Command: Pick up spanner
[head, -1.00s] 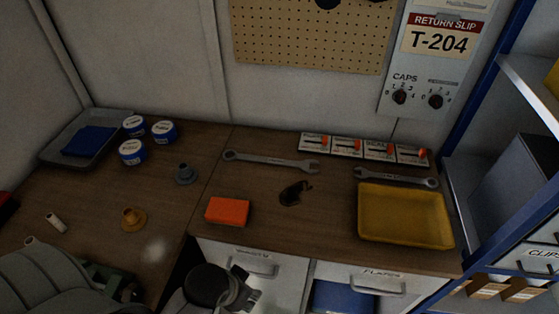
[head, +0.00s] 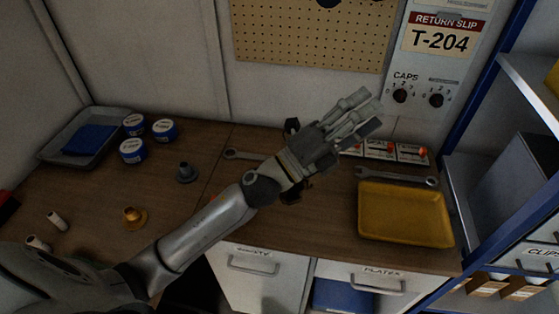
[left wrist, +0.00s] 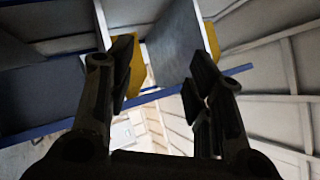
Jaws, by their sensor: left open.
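Two spanners lie on the wooden bench. The larger spanner (head: 240,155) is mostly hidden behind my left arm; its left end shows. The smaller spanner (head: 397,176) lies at the right, just behind the yellow tray. My left gripper (head: 362,108) reaches over the bench from the left, above the larger spanner's right end in the picture. It is open and empty. In the left wrist view its two fingers (left wrist: 165,85) stand apart with nothing between them, facing the shelving and the wall. My right gripper is in neither view.
A yellow tray (head: 405,215) stands at the bench's right front. Blue shelving (head: 500,130) bounds the right side. Slider panels (head: 412,152) line the back. Jars (head: 132,151) and a grey tray (head: 60,133) are at the left. My arm hides the middle.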

